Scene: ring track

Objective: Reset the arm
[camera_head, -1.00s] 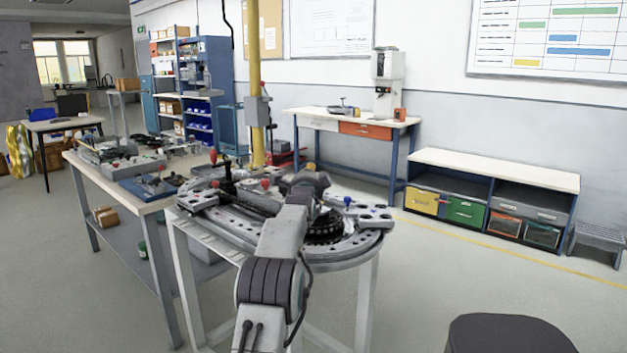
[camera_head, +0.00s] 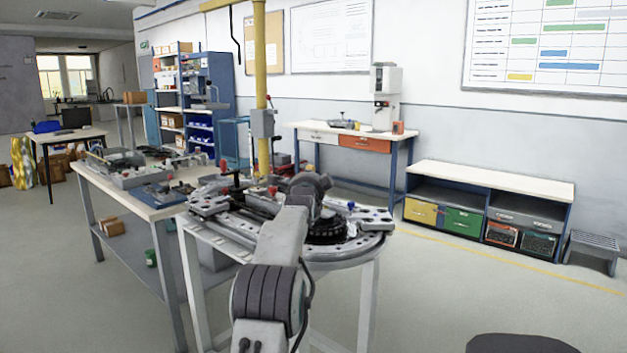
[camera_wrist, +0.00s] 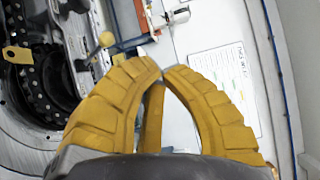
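My arm (camera_head: 286,235) reaches forward from the bottom of the head view over the round grey ring track (camera_head: 365,243). My gripper is hidden behind the arm there. In the wrist view, my gripper (camera_wrist: 162,71) shows yellow ribbed fingers whose tips come together, with nothing seen held between them. Beyond the fingers, the wrist view shows a black toothed ring (camera_wrist: 35,95) at left, a yellow ball knob (camera_wrist: 106,39) and a white printed sheet (camera_wrist: 225,85).
A long workbench (camera_head: 160,212) with fixtures stands left of the ring. A yellow pole (camera_head: 261,90) rises behind it. A low cabinet (camera_head: 490,180) and a bench with an orange drawer (camera_head: 364,143) stand by the wall. A dark round seat (camera_head: 520,344) is at bottom right. Open floor lies right.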

